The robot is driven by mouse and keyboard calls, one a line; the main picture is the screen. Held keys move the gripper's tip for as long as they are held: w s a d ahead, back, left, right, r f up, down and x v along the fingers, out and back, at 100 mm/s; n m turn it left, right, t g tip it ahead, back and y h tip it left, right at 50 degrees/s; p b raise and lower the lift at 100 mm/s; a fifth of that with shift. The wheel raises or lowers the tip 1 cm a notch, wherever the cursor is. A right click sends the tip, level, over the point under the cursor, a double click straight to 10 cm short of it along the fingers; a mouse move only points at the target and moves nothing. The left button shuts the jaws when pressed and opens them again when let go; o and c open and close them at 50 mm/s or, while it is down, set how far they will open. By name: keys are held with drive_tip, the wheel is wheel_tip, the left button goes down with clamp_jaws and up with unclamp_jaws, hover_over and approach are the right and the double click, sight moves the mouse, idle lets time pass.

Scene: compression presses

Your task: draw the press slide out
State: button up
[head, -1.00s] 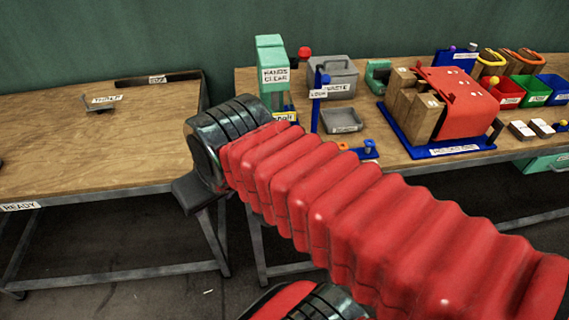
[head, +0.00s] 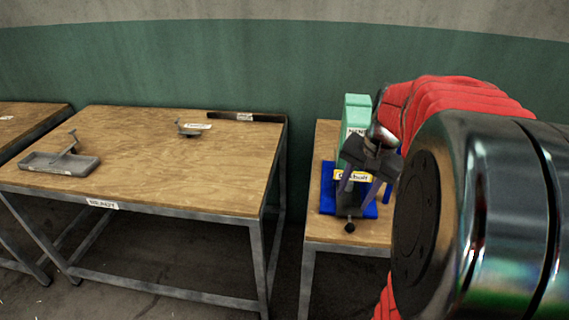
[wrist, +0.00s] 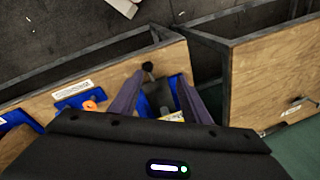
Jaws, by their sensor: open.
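The press (head: 357,108) is a green column on a blue base (head: 328,190), at the left end of the right bench. Its slide (head: 349,212) is a dark grey piece that ends in a black knob (head: 349,228) at the bench's front side. My gripper (head: 360,190) is open in front of the press, above the slide, and hides part of it. In the wrist view, the slide (wrist: 155,93) lies between my two spread fingers (wrist: 159,78). The knob (wrist: 148,67) shows just beyond the fingertips. I cannot tell whether a finger touches the slide.
The left bench (head: 170,160) holds a grey tray (head: 62,163) and a small grey bracket (head: 190,129). A floor gap separates it from the right bench (head: 330,232). In the wrist view, an orange knob (wrist: 90,105) on a blue base stands left of my fingers.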

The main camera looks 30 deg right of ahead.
sight(351, 224)
drive_tip(key=shift+m, duration=0.8)
drive_tip(key=d, duration=0.1)
drive_tip(key=d+f, duration=0.1)
drive_tip(key=d, duration=0.2)
drive_tip(key=shift+s+d+f, duration=0.2)
drive_tip(key=shift+s+f, duration=0.05)
drive_tip(key=f, duration=0.4)
drive_tip(key=w+f, duration=0.1)
drive_tip(key=f, duration=0.4)
drive_tip(key=w+a+f, duration=0.1)
drive_tip(key=f, duration=0.3)
drive_tip(key=shift+w+f, duration=0.25)
clamp_jaws()
drive_tip(key=shift+a, duration=0.1)
